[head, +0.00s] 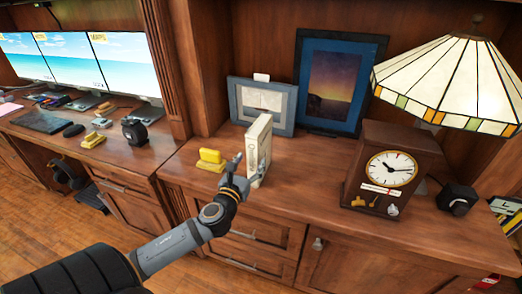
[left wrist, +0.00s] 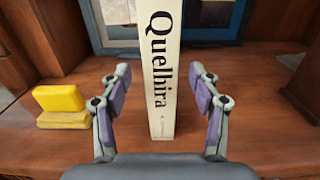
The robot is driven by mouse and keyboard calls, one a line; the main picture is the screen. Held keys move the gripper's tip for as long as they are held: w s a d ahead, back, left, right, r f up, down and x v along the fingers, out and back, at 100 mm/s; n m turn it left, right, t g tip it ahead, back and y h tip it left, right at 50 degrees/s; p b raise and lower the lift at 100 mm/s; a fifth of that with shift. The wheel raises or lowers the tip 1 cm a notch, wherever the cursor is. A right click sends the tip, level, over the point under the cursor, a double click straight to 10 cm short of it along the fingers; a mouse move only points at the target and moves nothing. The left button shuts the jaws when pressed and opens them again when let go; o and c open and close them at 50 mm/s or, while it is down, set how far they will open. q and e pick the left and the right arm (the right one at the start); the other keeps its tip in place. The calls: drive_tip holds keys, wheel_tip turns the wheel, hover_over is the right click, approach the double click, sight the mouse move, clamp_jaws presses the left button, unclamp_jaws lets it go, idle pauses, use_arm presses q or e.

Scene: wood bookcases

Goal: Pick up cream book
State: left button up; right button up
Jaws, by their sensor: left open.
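The cream book (head: 259,140) stands upright on the wooden counter, its spine toward me. In the left wrist view the spine of the cream book (left wrist: 162,75) reads "Quelhira" and sits between the two fingers. My left gripper (head: 248,166) is open, with one finger on each side of the book. The left wrist view shows the open left gripper (left wrist: 160,95) with a gap between each finger pad and the book. My right gripper is not in view.
A yellow block-like object (head: 210,157) lies left of the book. Framed pictures (head: 263,104) (head: 328,85) stand behind it. A wooden clock (head: 390,170) and a stained-glass lamp (head: 450,75) stand to the right. Counter between book and clock is clear.

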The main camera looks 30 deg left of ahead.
use_arm(q)
drive_tip(key=x, duration=0.3)
drive_tip(key=shift+w, duration=0.1)
drive_tip(key=shift+w+a, duration=0.15)
drive_tip(key=shift+w, duration=0.4)
drive_tip(key=x, duration=0.4)
drive_tip(key=shift+w+r+p, duration=0.1)
drive_tip(key=shift+w+p, duration=0.2)
drive_tip(key=shift+w, duration=0.05)
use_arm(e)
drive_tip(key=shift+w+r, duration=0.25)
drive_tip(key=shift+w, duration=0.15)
use_arm(q)
drive_tip(key=shift+c, duration=0.8)
clamp_jaws()
drive_tip(key=shift+r, duration=0.1)
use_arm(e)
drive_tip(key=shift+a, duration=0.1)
